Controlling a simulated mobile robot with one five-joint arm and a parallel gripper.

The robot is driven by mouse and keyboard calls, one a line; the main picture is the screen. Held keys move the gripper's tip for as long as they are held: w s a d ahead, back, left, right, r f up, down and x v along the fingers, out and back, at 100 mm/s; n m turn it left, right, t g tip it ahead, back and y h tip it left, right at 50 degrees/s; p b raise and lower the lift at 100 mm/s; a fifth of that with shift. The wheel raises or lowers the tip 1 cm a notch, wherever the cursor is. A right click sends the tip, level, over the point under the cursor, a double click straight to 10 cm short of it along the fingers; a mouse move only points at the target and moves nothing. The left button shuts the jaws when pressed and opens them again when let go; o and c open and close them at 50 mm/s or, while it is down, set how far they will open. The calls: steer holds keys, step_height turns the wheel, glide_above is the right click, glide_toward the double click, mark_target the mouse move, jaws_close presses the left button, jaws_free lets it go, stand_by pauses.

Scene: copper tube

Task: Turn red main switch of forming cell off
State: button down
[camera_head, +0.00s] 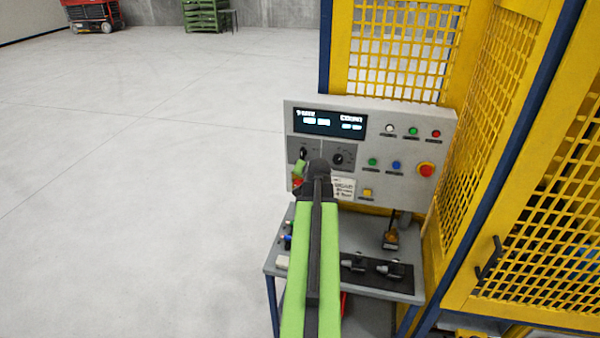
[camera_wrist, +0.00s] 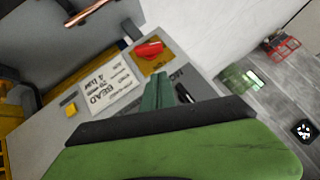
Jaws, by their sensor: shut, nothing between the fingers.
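The red main switch (camera_wrist: 149,50) is a red handle on a yellow plate (camera_wrist: 156,66) on the grey control panel. In the head view only a bit of the red switch (camera_head: 297,183) shows beside my arm, which hides the rest. My gripper (camera_wrist: 158,84) is shut and empty, its green fingers in front of the panel close to the yellow plate. In the wrist view the fingertips appear a little short of the red handle; I cannot tell whether they touch the panel. In the head view my gripper (camera_head: 299,168) is just above the red switch.
A black knob (camera_head: 303,153) is close to my gripper, and another knob (camera_head: 340,158) is to its right. A red emergency button (camera_head: 426,170) is farther right. A shelf (camera_head: 345,240) with fittings juts out below. Yellow mesh fencing (camera_head: 500,80) stands right; open floor lies left.

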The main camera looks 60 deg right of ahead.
steer(key=b, duration=0.8)
glide_above(299, 183)
steer(key=s+a, duration=0.1)
steer(key=s, duration=0.2)
step_height(299, 183, down, 7)
steer(key=f, duration=0.1)
steer(key=f+b, duration=0.1)
steer(key=a+b, duration=0.1)
steer(key=shift+w+f, duration=0.4)
steer(key=shift+w+a+f, duration=0.1)
steer(key=shift+a, duration=0.05)
